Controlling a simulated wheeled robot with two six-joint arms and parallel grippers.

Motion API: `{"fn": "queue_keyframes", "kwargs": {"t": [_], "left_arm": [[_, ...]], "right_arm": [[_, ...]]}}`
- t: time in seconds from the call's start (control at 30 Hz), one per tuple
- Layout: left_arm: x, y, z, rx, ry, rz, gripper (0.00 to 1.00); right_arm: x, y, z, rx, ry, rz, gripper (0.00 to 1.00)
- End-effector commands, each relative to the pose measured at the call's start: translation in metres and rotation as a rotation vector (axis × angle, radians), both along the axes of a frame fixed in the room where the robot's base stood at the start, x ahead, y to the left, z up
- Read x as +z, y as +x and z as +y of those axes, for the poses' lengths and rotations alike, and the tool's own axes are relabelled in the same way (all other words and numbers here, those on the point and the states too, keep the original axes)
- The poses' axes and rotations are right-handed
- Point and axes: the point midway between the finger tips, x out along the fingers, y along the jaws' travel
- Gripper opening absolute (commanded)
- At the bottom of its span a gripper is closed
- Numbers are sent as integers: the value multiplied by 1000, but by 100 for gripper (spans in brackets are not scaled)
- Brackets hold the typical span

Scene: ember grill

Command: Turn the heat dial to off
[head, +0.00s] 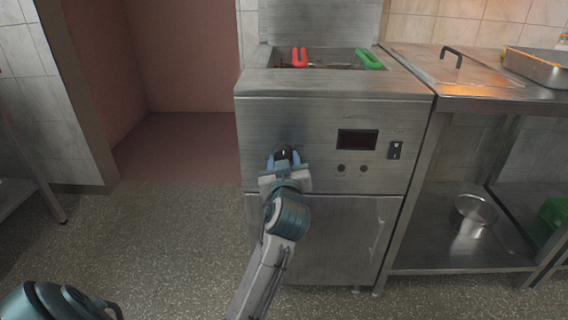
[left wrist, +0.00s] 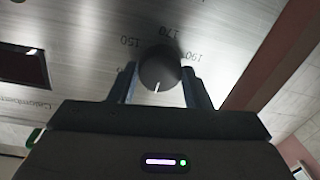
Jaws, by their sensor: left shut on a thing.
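The heat dial (left wrist: 158,72) is a dark round knob on the brushed-steel front panel of the fryer (head: 300,130). In the left wrist view it has a white pointer line that points down in the picture, and printed marks such as 150, 170 and 190 stand around its upper side. My left gripper (head: 285,157) is shut on the dial, with one finger on each side of it in the left wrist view (left wrist: 160,85). In the head view the gripper mostly hides the dial.
The panel also has a dark display (head: 357,139), two small black knobs and a switch (head: 395,150). Red (head: 299,57) and green (head: 368,60) basket handles stick up on top. A steel counter with a pot (head: 474,214) on its lower shelf stands at right. The floor at left is clear.

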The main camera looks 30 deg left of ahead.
Motion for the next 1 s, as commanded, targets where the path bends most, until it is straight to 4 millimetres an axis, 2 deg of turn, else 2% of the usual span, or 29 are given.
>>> {"fn": "queue_keyframes", "kwargs": {"t": [0.57,0.6,0.7,1.0], "left_arm": [[-2,0,0,1,-30,-13,20],[-2,0,0,1,-30,-13,49],[-1,0,0,0,-29,-13,65],[0,0,0,-1,-28,-15,65]], "right_arm": [[-3,1,0,-1,5,5,0],[-3,1,0,-1,3,6,0],[-3,1,0,1,-2,6,0],[-3,2,0,2,-8,6,0]]}}
